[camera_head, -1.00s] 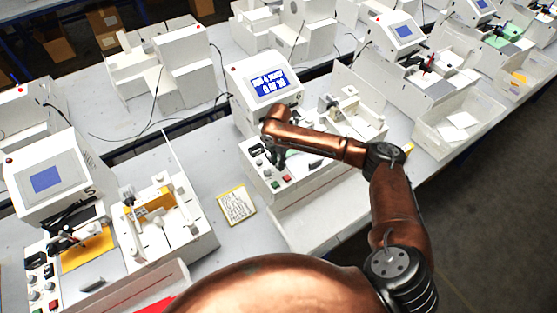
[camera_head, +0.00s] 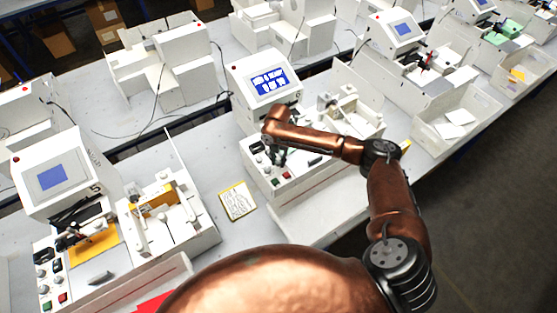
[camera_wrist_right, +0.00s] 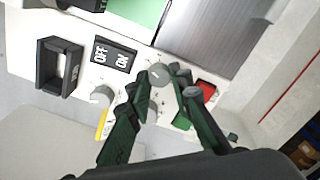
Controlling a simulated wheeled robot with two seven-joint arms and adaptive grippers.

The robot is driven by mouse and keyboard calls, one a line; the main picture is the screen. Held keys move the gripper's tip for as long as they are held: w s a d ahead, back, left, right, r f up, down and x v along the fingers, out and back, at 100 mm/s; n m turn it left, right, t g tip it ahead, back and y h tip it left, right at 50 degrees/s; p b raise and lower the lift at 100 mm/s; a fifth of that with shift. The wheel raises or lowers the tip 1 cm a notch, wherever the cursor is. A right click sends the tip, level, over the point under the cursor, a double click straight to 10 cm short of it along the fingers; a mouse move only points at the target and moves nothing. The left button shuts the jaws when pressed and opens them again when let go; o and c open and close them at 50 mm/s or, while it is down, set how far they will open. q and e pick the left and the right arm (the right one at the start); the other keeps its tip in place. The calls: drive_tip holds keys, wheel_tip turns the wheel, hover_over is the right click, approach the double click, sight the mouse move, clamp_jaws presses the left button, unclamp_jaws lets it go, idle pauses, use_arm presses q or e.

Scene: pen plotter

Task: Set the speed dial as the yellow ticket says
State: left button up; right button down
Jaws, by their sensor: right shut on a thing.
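The yellow-edged ticket (camera_head: 238,201) lies flat on the table left of the near plotter; its handwriting is too small to read. My right gripper (camera_head: 276,161) is down at the plotter's control panel. In the right wrist view its dark green fingers (camera_wrist_right: 161,80) are shut on a round grey dial (camera_wrist_right: 158,72). A second grey knob (camera_wrist_right: 101,95) is left of the fingers, and another knob (camera_wrist_right: 151,107) shows partly between them. I cannot read a label that says which one is speed. My left gripper is not in view.
The plotter's blue screen (camera_head: 269,81) shows white text that I cannot read. An OFF/ON rocker switch (camera_wrist_right: 114,54) and a red button (camera_wrist_right: 206,91) are close to the fingers. A similar machine (camera_head: 52,178) stands at the left. Table around the ticket is clear.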

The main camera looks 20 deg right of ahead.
sight(279, 162)
drive_tip(key=shift+w+r, duration=0.1)
drive_tip(key=c, duration=2)
unclamp_jaws()
wheel_tip(279, 162, up, 12)
drive_tip(key=shift+f, duration=0.1)
